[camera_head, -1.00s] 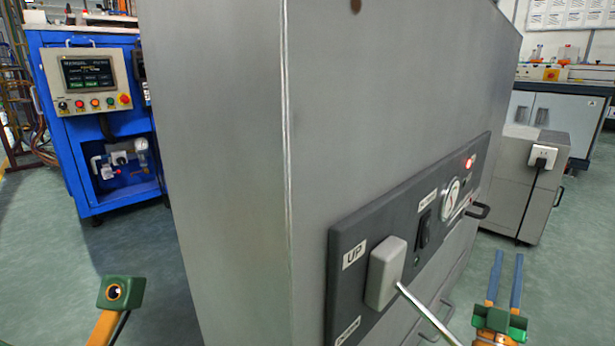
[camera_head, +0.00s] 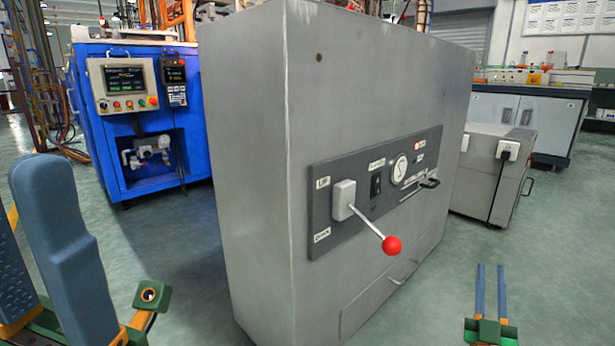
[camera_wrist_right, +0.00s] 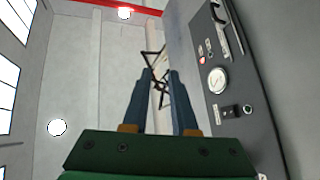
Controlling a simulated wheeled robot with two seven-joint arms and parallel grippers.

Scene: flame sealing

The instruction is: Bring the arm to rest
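My right gripper (camera_head: 490,272) is at the lower right of the head view, with its two blue fingers parallel, apart and empty. It stands apart from the grey machine, to the right of it in the picture. In the right wrist view the same gripper (camera_wrist_right: 160,76) is open with nothing between its fingers. My left gripper (camera_head: 22,215) is large and close at the left edge, its blue fingers apart, with nothing seen between them. The lever (camera_head: 368,225) on the grey machine (camera_head: 255,200) points outward with its red knob (camera_head: 391,245) free of both grippers.
The machine's dark panel (camera_head: 322,240), with UP and Down labels, a switch and a gauge (camera_head: 399,168), faces right. A blue cabinet (camera_head: 100,160) stands at the back left. A smaller grey box (camera_head: 480,190) and a bench (camera_head: 545,110) stand behind right. Green floor at the lower right is clear.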

